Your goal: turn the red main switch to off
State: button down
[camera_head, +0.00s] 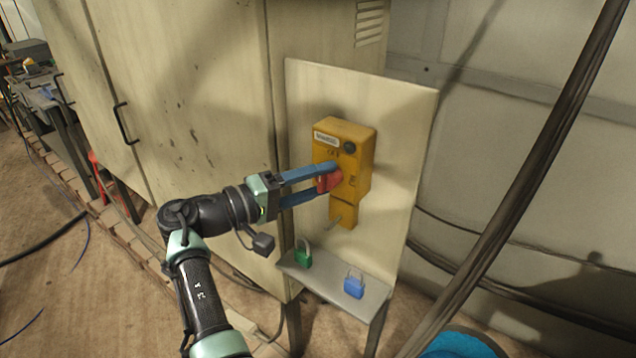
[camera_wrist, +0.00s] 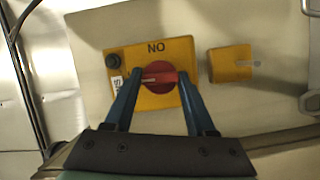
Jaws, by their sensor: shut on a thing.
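The yellow switch box (camera_head: 357,182) is mounted on an upright pale panel (camera_head: 400,150); the box also shows in the wrist view (camera_wrist: 188,48). The red main switch (camera_wrist: 160,88) is a round knob with a raised grip bar. The bar lies across the wrist view, with a white mark on its left half, and lettering that looks like "NO" stands above it. My gripper (camera_head: 328,181) reaches in from the left, its two blue fingers shut on the red switch. In the head view the fingers partly hide the knob.
A smaller yellow piece (camera_head: 345,213) sits below the box. A shelf (camera_head: 333,283) under it holds a green padlock (camera_head: 303,258) and a blue padlock (camera_head: 354,287). A large cabinet (camera_head: 190,90) stands left. Thick dark cables (camera_head: 530,190) run down the right.

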jog(key=shift+f+n, duration=0.2)
jog(key=shift+n, duration=0.1)
dwell(0.4)
jog(key=shift+c, duration=1.4)
grip_release()
jog(key=shift+r, duration=0.1)
jog(key=b+v, duration=0.3)
jog(key=v, duration=1)
jog(key=shift+w, duration=0.1)
